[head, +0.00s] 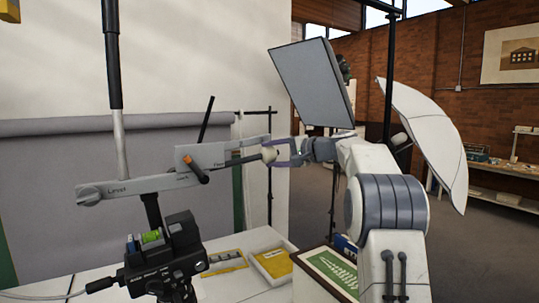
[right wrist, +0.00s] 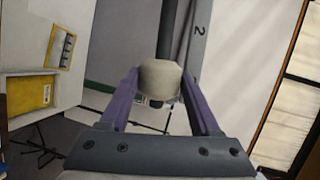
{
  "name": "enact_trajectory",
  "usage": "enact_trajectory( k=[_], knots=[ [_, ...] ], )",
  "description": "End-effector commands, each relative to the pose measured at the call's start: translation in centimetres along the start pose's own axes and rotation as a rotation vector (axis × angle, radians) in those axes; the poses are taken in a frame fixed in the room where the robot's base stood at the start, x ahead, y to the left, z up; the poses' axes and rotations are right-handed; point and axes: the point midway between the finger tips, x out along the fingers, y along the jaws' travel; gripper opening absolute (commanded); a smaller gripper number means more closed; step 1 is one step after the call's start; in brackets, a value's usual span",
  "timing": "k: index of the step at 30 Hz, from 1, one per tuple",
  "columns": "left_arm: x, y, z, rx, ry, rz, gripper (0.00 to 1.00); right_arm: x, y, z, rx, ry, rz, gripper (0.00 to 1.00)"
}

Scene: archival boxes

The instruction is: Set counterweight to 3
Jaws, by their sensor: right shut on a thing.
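The cream counterweight knob (head: 269,155) is at the right end of a dark rod on the grey boom arm (head: 130,187), which has "Level" printed on it. My right gripper (head: 284,151) is shut on this knob. In the right wrist view the knob (right wrist: 160,80) is between the two purple fingers. Behind it a grey scale bar (right wrist: 198,45) shows the numeral 2; other numerals cannot be read. My left gripper is not in view.
A black camera (head: 165,255) with a green-topped level stands below the boom. A yellow tray (head: 222,262) and a yellow box (head: 275,262) lie on the white table, beside a framed green picture (head: 330,272). A softbox (head: 312,82) and white umbrella (head: 428,140) stand behind my right arm.

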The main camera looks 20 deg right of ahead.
Motion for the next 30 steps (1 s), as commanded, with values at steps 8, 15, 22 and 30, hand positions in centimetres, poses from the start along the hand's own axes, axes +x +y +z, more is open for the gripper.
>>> enact_trajectory(
  k=[8, 15, 22, 30],
  knots=[
    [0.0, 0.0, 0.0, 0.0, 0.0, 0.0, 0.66, -0.1, -0.1, -0.1, -0.001, 0.003, -0.001, 0.94],
    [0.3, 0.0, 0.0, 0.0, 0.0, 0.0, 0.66, -0.4, 0.1, 0.0, -0.001, 0.003, -0.001, 0.94],
    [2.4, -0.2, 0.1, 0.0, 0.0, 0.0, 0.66, -4.1, 0.4, -0.1, -0.003, 0.007, -0.001, 0.94],
    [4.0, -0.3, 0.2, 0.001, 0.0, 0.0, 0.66, -9.0, 0.2, -0.1, -0.002, 0.007, -0.001, 0.94]
  ],
)
